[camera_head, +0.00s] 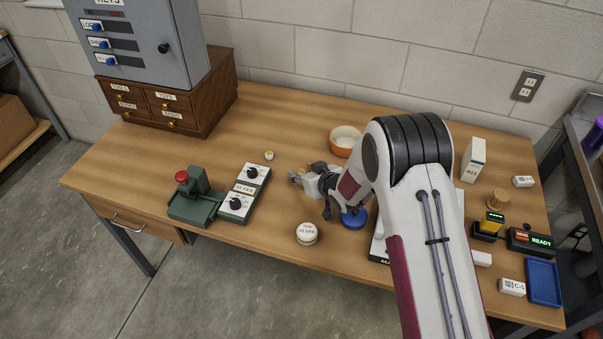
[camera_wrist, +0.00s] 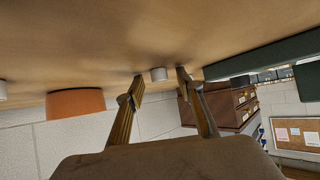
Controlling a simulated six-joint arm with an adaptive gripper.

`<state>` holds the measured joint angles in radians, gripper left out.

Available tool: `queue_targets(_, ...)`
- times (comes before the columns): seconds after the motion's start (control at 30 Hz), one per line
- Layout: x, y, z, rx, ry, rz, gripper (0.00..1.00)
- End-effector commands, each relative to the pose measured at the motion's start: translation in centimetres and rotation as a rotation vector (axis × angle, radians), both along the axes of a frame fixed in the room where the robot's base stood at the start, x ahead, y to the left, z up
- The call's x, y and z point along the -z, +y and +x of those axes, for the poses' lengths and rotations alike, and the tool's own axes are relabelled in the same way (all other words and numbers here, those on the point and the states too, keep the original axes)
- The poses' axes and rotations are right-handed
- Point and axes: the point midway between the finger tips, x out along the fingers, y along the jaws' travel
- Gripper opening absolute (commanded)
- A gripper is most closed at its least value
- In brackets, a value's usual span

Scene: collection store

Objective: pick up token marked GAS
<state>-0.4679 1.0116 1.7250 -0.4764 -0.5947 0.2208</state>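A small pale round token (camera_head: 269,155) stands on the table left of my gripper, behind the green device; its marking is too small to read. In the wrist view a small white cylinder (camera_wrist: 158,74), probably the same token, shows between the fingertips in the picture, standing on the table. My gripper (camera_head: 294,176) is low over the table, tilted and pointing left, with a gap to the token. In the wrist view my gripper (camera_wrist: 160,76) has its two fingers apart with nothing held. No GAS mark is readable in either view.
An orange bowl (camera_head: 345,141) stands behind my gripper. A white labelled round item (camera_head: 306,234) and a blue disc (camera_head: 354,218) lie in front. A green device with a red button (camera_head: 196,197) and a dial panel (camera_head: 243,192) stand left. The wooden drawer cabinet (camera_head: 175,100) is at back left.

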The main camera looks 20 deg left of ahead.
Motion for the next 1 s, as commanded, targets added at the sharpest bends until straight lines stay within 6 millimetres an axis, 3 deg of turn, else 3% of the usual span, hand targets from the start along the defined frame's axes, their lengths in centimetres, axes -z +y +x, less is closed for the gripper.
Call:
queue_targets(0.27,0.0,0.0,0.0,0.0,0.0,0.0,0.34)
queue_targets(0.37,0.0,0.0,0.0,0.0,0.0,0.0,0.08)
queue_targets(0.4,0.0,0.0,0.0,0.0,0.0,0.0,0.04)
queue_targets(1.0,-1.0,0.0,0.0,0.0,-0.001,0.001,0.04)
